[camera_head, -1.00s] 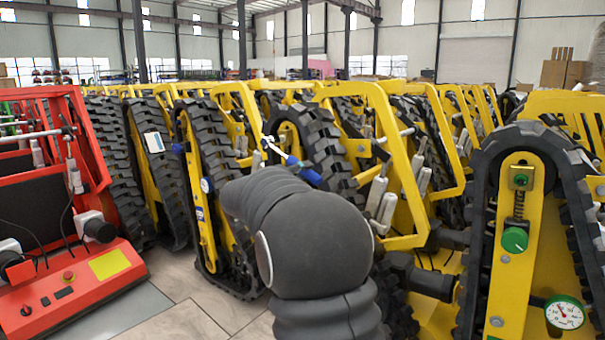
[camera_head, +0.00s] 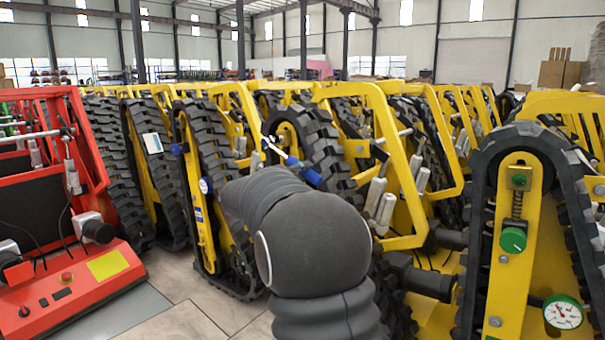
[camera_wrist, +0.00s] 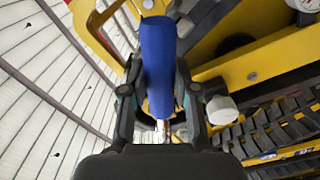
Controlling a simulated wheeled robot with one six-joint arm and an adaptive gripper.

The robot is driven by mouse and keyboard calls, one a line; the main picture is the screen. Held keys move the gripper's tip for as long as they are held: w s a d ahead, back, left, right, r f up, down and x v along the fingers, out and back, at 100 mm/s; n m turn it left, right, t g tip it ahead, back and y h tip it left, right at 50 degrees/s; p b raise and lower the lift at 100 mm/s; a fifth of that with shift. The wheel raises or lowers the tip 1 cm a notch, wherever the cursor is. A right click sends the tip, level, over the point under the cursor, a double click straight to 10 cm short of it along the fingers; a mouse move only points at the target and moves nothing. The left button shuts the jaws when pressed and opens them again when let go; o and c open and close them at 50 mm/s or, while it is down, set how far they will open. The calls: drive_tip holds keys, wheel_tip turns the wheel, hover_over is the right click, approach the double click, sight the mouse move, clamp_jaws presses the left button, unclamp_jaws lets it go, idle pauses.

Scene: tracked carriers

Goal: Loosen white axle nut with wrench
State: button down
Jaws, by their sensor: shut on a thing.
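A tool with a thick blue handle (camera_wrist: 158,65), taken to be the wrench, stands between the fingers of my gripper (camera_wrist: 158,80) in the wrist view. My gripper is shut on this handle. A thin silver part shows below the blue handle. In the head view a blue-handled tool (camera_head: 312,177) with a pale metal end shows just beyond my arm; my gripper is hidden there behind the arm. A white rounded piece (camera_wrist: 222,110) sits just right of the right finger in the wrist view, apart from the handle. I cannot tell whether it is the axle nut.
Yellow tracked carriers (camera_head: 505,255) with black tracks crowd close around my arm. A red machine (camera_head: 85,285) stands at the left. A round gauge (camera_head: 563,313) and a green knob (camera_head: 513,239) are on the right carrier. Some tiled floor (camera_head: 185,290) is clear at lower left.

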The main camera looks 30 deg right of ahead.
drive_tip(key=shift+x, duration=0.9)
idle(1.1)
idle(0.4)
drive_tip(key=c, duration=1.6)
unclamp_jaws()
clamp_jaws()
